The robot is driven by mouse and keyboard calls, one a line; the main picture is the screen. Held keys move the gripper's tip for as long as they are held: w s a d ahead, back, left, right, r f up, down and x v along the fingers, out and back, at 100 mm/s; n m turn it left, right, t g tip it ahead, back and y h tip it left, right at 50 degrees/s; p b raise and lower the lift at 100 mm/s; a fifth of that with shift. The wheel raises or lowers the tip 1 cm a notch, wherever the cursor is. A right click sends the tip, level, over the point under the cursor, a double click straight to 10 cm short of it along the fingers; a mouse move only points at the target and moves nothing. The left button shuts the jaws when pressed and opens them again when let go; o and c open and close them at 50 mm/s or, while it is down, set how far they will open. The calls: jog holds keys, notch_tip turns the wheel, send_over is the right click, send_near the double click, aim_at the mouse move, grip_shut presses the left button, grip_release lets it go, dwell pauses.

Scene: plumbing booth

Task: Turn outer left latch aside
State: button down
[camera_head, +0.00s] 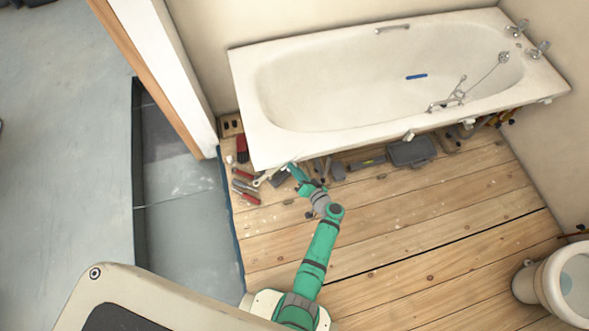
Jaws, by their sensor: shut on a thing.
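The bathtub (350,134) stands against the back wall, its front side open underneath. Small pale latches show along the underside of its front rim: one near the middle (410,135), one further right (469,122) and one near the right end (547,100). My gripper (291,168) is at the left part of the front rim, touching or just under it. It is shut on the outer left latch, which the fingers and the rim mostly hide. The latch's exact angle cannot be told.
Red-handled tools (245,192) and a wrench (263,179) lie on the floorboards left of my gripper. A grey dustpan-like thing (412,152) lies to the right under the rim. A toilet (560,285) stands at lower right. The wooden floor (430,220) in front is clear.

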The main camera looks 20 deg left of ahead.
jog(key=shift+f+m+y, duration=0.25)
jog(key=shift+m+y, duration=0.6)
jog(key=shift+m, duration=0.7)
jog(key=shift+f+m+y, duration=0.2)
jog(key=shift+m+y, duration=0.65)
jog(key=shift+m, duration=1)
jog(key=c, duration=1.8)
grip_release()
jog(key=shift+w+d, duration=0.1)
jog(key=shift+o, duration=0.2)
jog(key=v, duration=1.1)
jog(key=shift+f, duration=0.15)
